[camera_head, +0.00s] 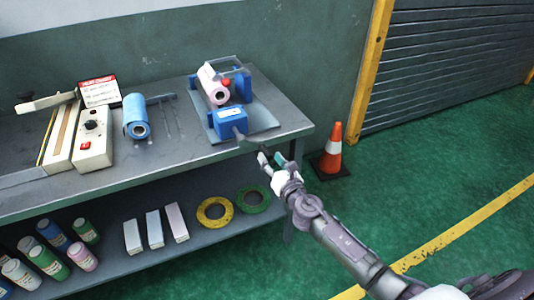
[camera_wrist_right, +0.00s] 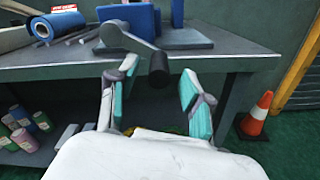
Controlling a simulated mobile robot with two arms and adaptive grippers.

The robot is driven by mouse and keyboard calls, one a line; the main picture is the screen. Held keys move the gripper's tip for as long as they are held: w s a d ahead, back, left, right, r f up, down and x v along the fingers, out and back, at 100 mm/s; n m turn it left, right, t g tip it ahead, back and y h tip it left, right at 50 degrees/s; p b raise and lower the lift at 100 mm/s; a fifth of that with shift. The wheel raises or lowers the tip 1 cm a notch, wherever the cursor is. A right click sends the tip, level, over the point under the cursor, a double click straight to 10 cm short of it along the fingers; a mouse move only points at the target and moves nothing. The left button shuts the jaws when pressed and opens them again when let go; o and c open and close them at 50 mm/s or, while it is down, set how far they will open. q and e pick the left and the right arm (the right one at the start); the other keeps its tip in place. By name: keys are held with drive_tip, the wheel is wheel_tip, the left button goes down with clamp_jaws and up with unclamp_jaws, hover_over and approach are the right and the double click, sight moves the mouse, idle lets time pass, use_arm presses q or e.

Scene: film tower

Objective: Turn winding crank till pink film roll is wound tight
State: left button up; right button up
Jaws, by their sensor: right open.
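The winding crank (camera_wrist_right: 128,37) shows in the right wrist view as a grey arm with a dark cylindrical handle (camera_wrist_right: 159,70). My right gripper (camera_head: 270,160) is at the table's front right edge. In the right wrist view my right gripper (camera_wrist_right: 153,92) is open, with teal pads on either side of the handle and apart from it. My left gripper is in neither view.
A blue film roll (camera_head: 137,117) lies left of the winder, near a cream sealer (camera_head: 93,140). The lower shelf holds bottles, small boxes and yellow tape (camera_head: 214,211). A traffic cone (camera_head: 332,150) stands on the floor right of the table.

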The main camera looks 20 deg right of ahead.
drive_tip(key=shift+w+a, duration=0.1)
drive_tip(key=shift+w, duration=1.55)
clamp_jaws()
